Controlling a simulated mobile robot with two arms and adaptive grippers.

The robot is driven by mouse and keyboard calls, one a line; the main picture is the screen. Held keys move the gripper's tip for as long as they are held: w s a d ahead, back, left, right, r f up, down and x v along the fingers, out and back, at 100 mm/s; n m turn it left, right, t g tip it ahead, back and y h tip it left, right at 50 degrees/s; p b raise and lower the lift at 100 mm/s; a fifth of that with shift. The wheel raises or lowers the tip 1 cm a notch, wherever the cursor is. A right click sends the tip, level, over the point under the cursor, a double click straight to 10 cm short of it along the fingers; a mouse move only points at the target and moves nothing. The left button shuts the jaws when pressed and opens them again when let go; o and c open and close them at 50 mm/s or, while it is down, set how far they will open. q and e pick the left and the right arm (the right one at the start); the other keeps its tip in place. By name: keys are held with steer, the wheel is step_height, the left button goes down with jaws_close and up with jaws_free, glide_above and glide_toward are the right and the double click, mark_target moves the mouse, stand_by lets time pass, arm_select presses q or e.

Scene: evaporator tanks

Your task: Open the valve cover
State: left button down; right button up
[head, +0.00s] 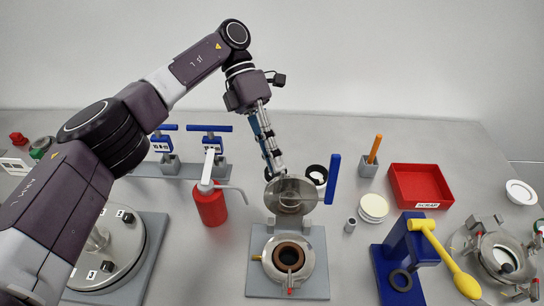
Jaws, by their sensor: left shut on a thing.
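The valve cover (290,196) is a round metal disc, standing tilted up behind the valve body (288,262). The valve body sits on a grey plate (262,288), and its round opening with a brown ring inside faces up, uncovered. A blue handle (333,180) stands upright at the cover's right. My left gripper (273,172) comes down from above, shut on the cover at its upper left edge. The exact grip is partly hidden by the fingers. My right gripper is not in view.
A red bottle (210,205) stands left of the valve. To the right are a stack of pale discs (373,208), a blue stand (404,262), a yellow spoon-shaped tool (450,260), a red scrap tray (420,185) and another metal valve (500,255). A round tank lid (112,245) lies at left.

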arm_select(q)
steer(key=shift+s+a+f+g, duration=0.1)
steer(key=shift+s+f+g, duration=0.1)
steer(key=shift+f, duration=0.5)
steer(key=shift+s+f+g, duration=0.1)
steer(key=shift+s+f, duration=0.1)
steer(key=shift+f, duration=0.45)
steer(key=c, duration=2.2)
jaws_free()
steer(key=o, duration=0.4)
steer(key=shift+s+r, duration=0.1)
steer(key=shift+s, duration=0.15)
steer(key=shift+c, duration=0.2)
steer(key=shift+w, duration=0.25)
steer(key=shift+r, duration=0.15)
